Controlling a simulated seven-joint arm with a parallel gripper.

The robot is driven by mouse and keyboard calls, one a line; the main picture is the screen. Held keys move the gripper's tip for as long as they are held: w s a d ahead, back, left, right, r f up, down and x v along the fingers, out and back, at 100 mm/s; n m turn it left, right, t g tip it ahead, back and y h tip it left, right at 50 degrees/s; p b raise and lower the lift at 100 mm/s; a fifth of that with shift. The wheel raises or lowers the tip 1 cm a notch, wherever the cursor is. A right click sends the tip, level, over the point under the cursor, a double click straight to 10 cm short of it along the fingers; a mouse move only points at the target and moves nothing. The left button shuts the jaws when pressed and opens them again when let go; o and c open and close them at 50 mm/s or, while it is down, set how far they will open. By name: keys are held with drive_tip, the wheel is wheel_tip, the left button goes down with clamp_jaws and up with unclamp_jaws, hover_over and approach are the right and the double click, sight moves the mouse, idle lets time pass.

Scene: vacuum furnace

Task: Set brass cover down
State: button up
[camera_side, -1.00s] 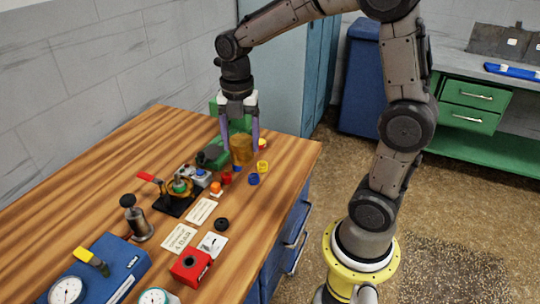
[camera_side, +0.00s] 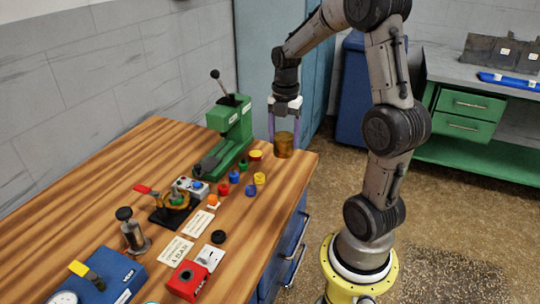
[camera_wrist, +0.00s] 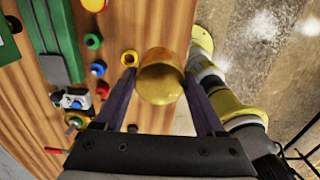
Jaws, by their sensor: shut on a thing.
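The brass cover (camera_side: 284,145) is a gold-brown cylinder near the table's far right corner. My gripper (camera_side: 284,138) points down with its two purple fingers shut on the cover's sides. In the wrist view the cover (camera_wrist: 160,80) sits between the fingers (camera_wrist: 160,88), its round closed face toward the camera. I cannot tell from these views whether its lower rim touches the wooden table (camera_side: 90,185) or hangs just above it.
A green press (camera_side: 228,130) stands left of the cover. Several small coloured rings and caps, including a yellow one (camera_side: 259,178), lie close by. A small fixture with a red handle (camera_side: 172,205) is nearer the front. The table's right edge is close to the cover.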

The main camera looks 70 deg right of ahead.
drive_tip(key=w+d+f, duration=0.1)
drive_tip(key=w+f, duration=0.1)
drive_tip(key=w+d+f, duration=0.4)
drive_tip(key=f, duration=0.1)
drive_tip(key=shift+w+f, duration=0.1)
drive_tip(key=shift+w, duration=0.05)
drive_tip(key=shift+f, duration=1.6)
drive_tip(key=shift+f, duration=0.1)
drive_tip(key=o, duration=1.6)
drive_tip(key=shift+c, duration=0.2)
